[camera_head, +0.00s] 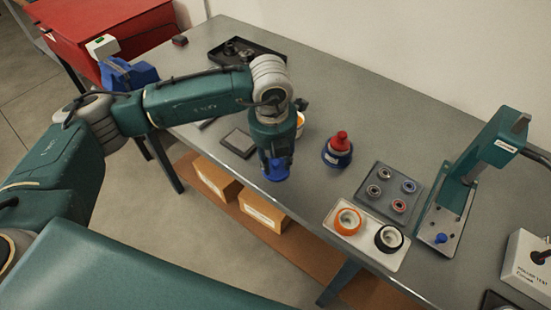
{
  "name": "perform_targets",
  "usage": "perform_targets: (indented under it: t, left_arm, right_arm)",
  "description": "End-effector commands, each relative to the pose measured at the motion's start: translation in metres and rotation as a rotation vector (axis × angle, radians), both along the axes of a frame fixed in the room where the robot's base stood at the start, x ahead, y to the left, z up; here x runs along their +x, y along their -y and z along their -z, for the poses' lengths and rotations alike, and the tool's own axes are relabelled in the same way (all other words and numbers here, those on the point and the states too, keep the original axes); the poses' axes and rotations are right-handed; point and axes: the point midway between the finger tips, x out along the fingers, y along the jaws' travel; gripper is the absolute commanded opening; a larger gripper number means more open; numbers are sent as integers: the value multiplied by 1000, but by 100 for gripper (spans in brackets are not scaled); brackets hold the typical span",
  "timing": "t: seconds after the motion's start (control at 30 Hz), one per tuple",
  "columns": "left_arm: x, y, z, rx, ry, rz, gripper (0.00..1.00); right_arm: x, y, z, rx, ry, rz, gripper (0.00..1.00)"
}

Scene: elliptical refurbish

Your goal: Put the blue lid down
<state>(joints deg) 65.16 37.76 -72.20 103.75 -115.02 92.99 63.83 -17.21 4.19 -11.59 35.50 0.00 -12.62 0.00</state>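The blue lid (276,173) is at the lower end of my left gripper (275,158), near the table's front edge. My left gripper points down and appears shut on the lid; its fingers are small and partly hidden by the wrist. I cannot tell whether the lid touches the table (318,195). My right gripper is not in view.
Right of my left gripper stands a blue part with a red top (338,150). An orange-and-white part (300,120) is partly hidden behind my wrist. A grey bearing tray (388,206), a white tray (369,251) and a green press (487,160) stand further right.

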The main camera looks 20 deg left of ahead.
Motion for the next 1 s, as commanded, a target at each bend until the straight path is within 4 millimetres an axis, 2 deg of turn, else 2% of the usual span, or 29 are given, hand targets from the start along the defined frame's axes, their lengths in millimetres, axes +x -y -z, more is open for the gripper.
perform_targets:
  t: [0.2, 0.27, 0.37, 0.7, 0.83, 1.0]
  left_arm:
    - [0, 0, -5, 0, 0, 0, 34]
    - [0, 1, -9, -2, 3, 0, 34]
    - [-2, 0, -25, -2, 5, 1, 34]
    - [-11, 1, -96, -2, 5, 1, 34]
    - [-14, 1, -113, -1, 2, 1, 34]
    - [-15, 0, -122, 0, 0, 1, 34]
  right_arm:
    - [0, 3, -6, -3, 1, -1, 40]
    - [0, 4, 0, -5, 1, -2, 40]
    - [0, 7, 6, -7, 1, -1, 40]
    - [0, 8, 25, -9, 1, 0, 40]
    - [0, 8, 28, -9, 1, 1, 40]
    - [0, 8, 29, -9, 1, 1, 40]
